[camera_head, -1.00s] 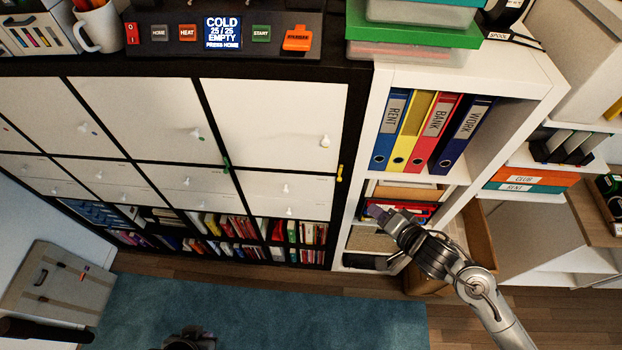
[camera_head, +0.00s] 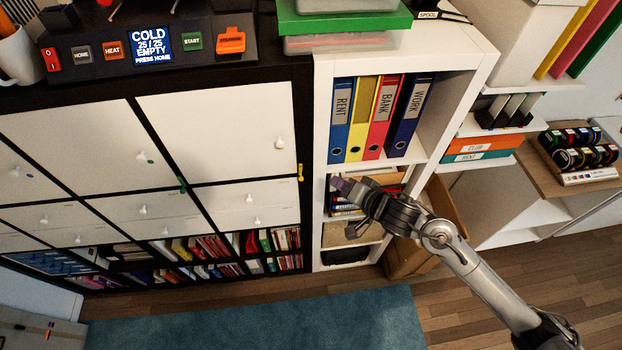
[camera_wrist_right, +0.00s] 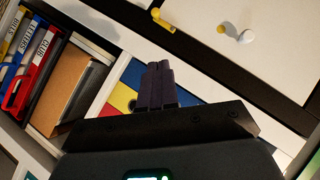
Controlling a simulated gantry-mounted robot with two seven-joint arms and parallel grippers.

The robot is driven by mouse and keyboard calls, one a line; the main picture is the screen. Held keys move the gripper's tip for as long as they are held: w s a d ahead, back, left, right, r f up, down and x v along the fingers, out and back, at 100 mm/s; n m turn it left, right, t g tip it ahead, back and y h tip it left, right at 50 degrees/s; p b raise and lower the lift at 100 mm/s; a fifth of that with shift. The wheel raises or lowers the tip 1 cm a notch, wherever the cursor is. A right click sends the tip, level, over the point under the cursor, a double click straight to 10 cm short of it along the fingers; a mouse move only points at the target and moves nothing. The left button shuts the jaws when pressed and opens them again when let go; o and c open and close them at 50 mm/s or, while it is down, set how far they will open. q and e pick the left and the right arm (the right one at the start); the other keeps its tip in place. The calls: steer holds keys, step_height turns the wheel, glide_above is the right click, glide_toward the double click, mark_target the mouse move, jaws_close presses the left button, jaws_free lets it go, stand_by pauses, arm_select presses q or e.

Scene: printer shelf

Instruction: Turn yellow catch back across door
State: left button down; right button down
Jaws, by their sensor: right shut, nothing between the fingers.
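The yellow catch (camera_head: 300,172) sits on the black frame at the right edge of the large white door (camera_head: 225,125). It stands upright along the frame, beside the door and not across it. The door looks shut. My right gripper (camera_head: 338,187) is to the right of the catch, in front of the white shelf, apart from the catch. Its purple-dark fingers (camera_wrist_right: 158,85) are shut and empty. My left gripper is not in view.
The white shelf (camera_head: 318,140) holds upright binders (camera_head: 370,118) and lower compartments with books and boxes. A green catch (camera_head: 182,185) sits on the frame further left. A control panel (camera_head: 150,48) stands on top. Space in front of the doors is clear above the blue rug (camera_head: 270,320).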

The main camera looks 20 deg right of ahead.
glide_toward(301, 174)
steer(key=w+d, duration=0.1)
steer(key=w, duration=0.2)
steer(key=shift+w+a+f+p, duration=0.35)
steer(key=shift+w+a+f, duration=0.15)
steer(key=shift+a+f, duration=0.3)
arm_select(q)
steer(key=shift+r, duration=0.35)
arm_select(e)
steer(key=shift+w+a+f, duration=0.2)
steer(key=shift+a+f, duration=0.1)
steer(key=shift+a, duration=0.1)
